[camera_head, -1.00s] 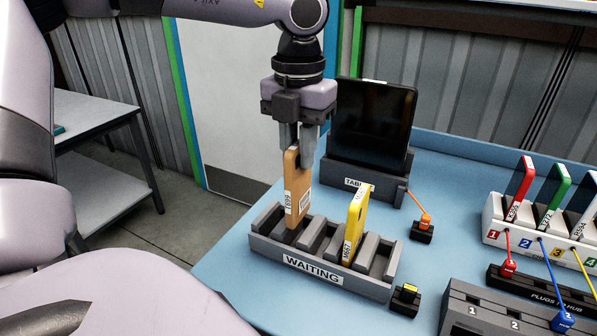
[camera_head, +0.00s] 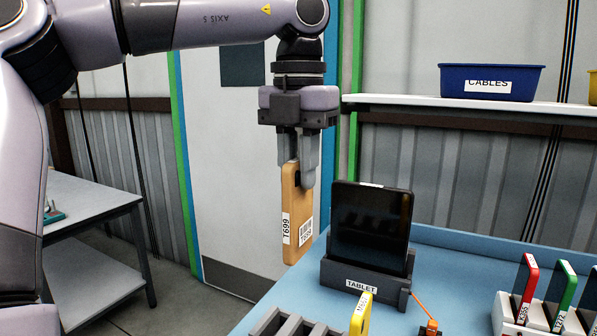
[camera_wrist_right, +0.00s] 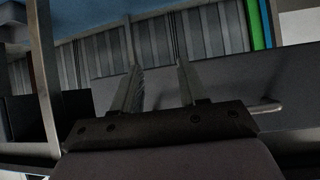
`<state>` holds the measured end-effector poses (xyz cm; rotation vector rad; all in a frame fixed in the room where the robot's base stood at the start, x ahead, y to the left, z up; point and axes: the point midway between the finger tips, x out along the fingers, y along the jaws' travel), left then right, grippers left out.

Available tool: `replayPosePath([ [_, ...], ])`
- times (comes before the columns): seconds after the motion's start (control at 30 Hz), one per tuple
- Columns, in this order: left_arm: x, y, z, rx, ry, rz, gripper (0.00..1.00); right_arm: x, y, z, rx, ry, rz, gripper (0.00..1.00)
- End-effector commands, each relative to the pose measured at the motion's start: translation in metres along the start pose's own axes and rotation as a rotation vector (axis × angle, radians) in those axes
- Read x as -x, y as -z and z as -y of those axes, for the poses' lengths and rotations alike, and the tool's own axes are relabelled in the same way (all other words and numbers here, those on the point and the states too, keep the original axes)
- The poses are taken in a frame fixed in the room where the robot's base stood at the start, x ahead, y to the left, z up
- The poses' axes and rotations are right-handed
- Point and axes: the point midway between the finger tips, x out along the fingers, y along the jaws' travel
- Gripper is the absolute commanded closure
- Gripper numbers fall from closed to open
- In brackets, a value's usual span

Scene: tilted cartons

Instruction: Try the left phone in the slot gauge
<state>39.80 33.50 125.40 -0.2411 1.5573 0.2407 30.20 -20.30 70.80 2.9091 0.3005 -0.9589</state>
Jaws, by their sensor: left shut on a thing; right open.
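My left gripper (camera_head: 300,165) is shut on the top of an orange-tan phone (camera_head: 296,225) labelled T699. The phone hangs upright in the air in the head view, left of the tablet stand and above the table edge. A yellow phone (camera_head: 361,314) stands in the grey waiting rack (camera_head: 292,326), which is cut off by the bottom edge. My right gripper (camera_wrist_right: 159,85) is open and empty in the right wrist view. I cannot make out a slot gauge in these views.
A black tablet (camera_head: 370,228) stands in its holder (camera_head: 345,272) on the blue table (camera_head: 455,300). Red (camera_head: 526,280) and green (camera_head: 561,290) phones stand at the right. A blue cables bin (camera_head: 490,82) sits on a shelf. A side table (camera_head: 85,205) is at the left.

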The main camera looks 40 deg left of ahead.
Motion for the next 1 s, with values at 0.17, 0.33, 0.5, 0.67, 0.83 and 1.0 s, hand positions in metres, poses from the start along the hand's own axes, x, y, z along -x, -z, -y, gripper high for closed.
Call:
replayPosePath([
  [0.17,0.0,0.0,0.0,0.0,0.0,0.001,1.0,0.0,0.0,0.0,0.0,0.0,0.0,0.57],
  [0.33,0.003,0.0,0.0,0.0,0.0,0.001,1.0,0.002,0.002,0.0,0.0,0.0,0.0,0.57],
  [0.5,0.006,0.0,0.0,0.0,0.0,0.001,1.0,0.004,0.005,0.0,0.0,0.0,0.0,0.57],
  [0.67,0.008,0.0,0.0,0.0,0.0,0.001,1.0,0.006,0.008,0.0,0.0,0.0,0.0,0.57],
  [0.83,0.011,0.0,0.0,0.0,0.0,0.001,1.0,0.008,0.01,0.0,0.0,0.0,0.0,0.57],
  [1.0,0.014,0.0,0.0,0.0,0.0,0.001,1.0,0.01,0.013,0.0,0.0,0.0,0.001,0.57],
])
